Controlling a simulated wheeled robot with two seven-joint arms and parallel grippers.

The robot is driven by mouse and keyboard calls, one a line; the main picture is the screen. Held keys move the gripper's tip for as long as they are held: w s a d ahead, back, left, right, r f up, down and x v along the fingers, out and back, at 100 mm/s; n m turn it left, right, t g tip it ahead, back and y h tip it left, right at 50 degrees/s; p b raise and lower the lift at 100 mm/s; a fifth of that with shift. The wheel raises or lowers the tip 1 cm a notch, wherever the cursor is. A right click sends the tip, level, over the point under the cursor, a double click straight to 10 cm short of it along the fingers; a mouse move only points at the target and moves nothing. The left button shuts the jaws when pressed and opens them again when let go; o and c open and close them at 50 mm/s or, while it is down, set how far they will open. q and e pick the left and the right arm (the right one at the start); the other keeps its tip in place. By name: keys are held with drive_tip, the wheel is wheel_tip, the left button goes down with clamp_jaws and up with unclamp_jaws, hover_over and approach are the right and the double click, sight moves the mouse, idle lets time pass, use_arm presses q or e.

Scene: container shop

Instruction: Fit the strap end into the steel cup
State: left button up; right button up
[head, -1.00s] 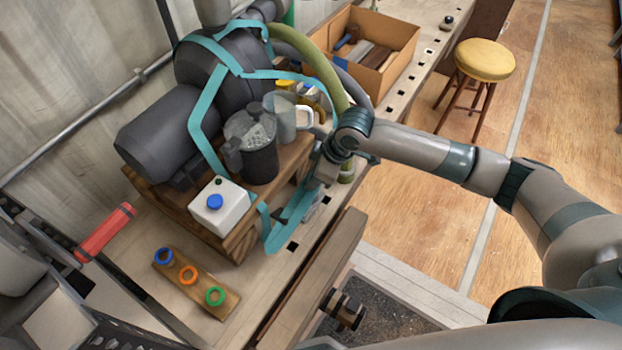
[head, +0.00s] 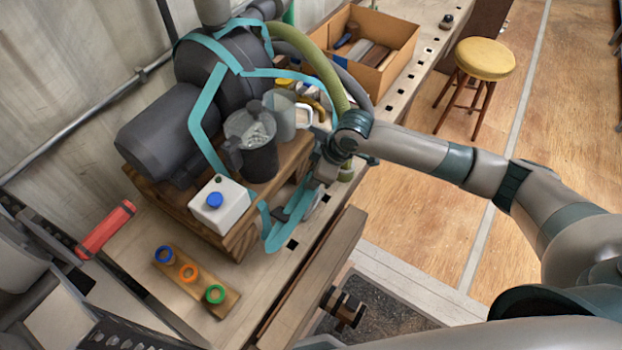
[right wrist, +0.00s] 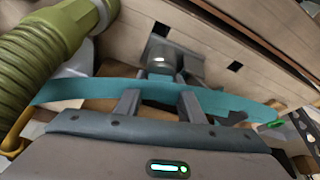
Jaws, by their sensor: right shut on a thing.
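My right gripper (head: 318,178) is beside the near side of the wooden stand. In the right wrist view its fingers (right wrist: 158,98) are shut on the teal strap (right wrist: 150,90), which runs across them. In the head view the strap (head: 205,108) comes down from the dark grey machine and loops low (head: 275,238) by the bench edge, up to the gripper. A grey metal piece (right wrist: 172,60) lies just beyond the strap in the wrist view; I cannot tell if it is the steel cup. Dark and grey parts at the lower left may be my left gripper; its fingers are unclear.
The wooden stand (head: 240,243) holds the machine (head: 168,138), a white box (head: 222,212) with a blue cap, a dark jug (head: 256,158) and a clear one (head: 283,108). A green hose (right wrist: 45,55) is close to the gripper.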

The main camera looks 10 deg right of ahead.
drive_tip(key=shift+s+f, duration=0.15)
drive_tip(key=shift+f, duration=0.1)
drive_tip(key=o, duration=1.2)
drive_tip(key=shift+f, duration=0.1)
drive_tip(key=shift+d+r, duration=0.15)
drive_tip(key=shift+r, duration=0.4)
drive_tip(key=b+v, duration=0.3)
drive_tip(key=v, duration=1.3)
drive_tip(key=shift+r, duration=0.3)
drive_tip(key=shift+d, duration=0.1)
